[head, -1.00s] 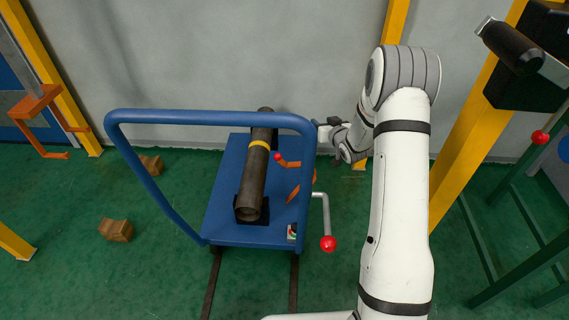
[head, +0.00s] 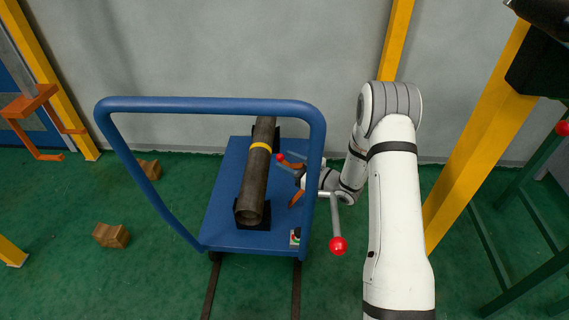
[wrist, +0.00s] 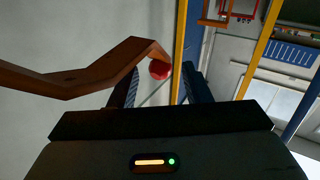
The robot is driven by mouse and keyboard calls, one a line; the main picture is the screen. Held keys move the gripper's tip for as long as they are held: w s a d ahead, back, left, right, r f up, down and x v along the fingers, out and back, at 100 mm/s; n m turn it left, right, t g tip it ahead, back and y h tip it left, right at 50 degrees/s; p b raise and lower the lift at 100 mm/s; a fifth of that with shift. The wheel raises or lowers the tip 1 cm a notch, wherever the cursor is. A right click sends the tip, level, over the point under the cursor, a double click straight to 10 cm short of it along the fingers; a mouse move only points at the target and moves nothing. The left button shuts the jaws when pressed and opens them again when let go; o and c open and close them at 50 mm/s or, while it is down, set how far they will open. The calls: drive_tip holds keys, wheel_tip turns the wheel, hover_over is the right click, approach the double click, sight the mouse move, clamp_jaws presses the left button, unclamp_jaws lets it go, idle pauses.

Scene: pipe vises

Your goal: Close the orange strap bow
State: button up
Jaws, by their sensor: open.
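The orange strap bow (head: 296,198) is on the right side of the blue cart, beside the dark pipe (head: 257,180), and stands open, swung away from the pipe. Its red ball end (head: 280,157) is at the upper left of my gripper. In the wrist view the strap (wrist: 95,75) comes in from the left with a bend, and its red ball (wrist: 160,69) shows between my fingers. My gripper (wrist: 163,80) is open, one dark finger on each side of the ball. Whether the fingers touch it I cannot tell. My gripper partly hides the strap in the head view.
The cart's blue handle rail (head: 210,105) arches in front of the pipe and my gripper. A grey lever with a red knob (head: 338,246) sticks out at the cart's right. A yellow post (head: 478,135) stands right of my arm. Wooden blocks (head: 111,235) lie left.

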drive_tip(key=shift+w+a, duration=0.25)
drive_tip(key=shift+a, duration=0.15)
drive_tip(key=shift+c, duration=0.3)
clamp_jaws()
